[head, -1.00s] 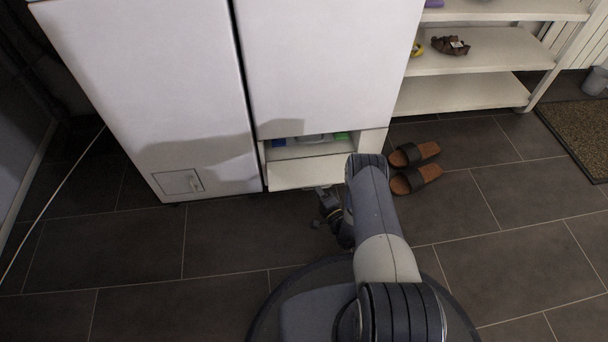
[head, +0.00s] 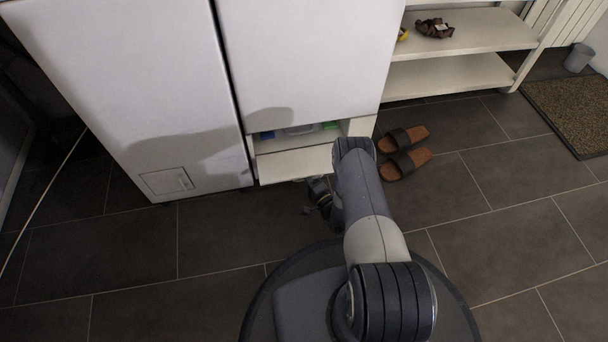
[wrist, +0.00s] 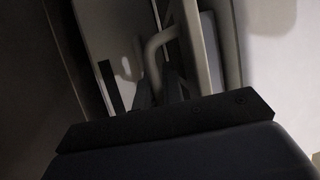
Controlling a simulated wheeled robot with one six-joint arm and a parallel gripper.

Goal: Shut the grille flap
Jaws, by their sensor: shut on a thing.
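The open flap (head: 295,164) is a pale panel at the foot of the right white cabinet, sticking out below its opening. My gripper (head: 318,192) is low at the flap's front edge, right of its middle, partly hidden by my own arm. In the wrist view my gripper (wrist: 160,88) is shut on a grey curved handle (wrist: 154,46). The exact contact is dark and hard to see. Blue, grey and green items show inside the opening above the flap.
The left white cabinet (head: 125,85) has a small closed flap (head: 168,181) with a handle. Brown sandals (head: 405,152) lie on the floor to the right, near my arm. A white shelf (head: 455,75) stands behind them. The tiled floor in front and left is clear.

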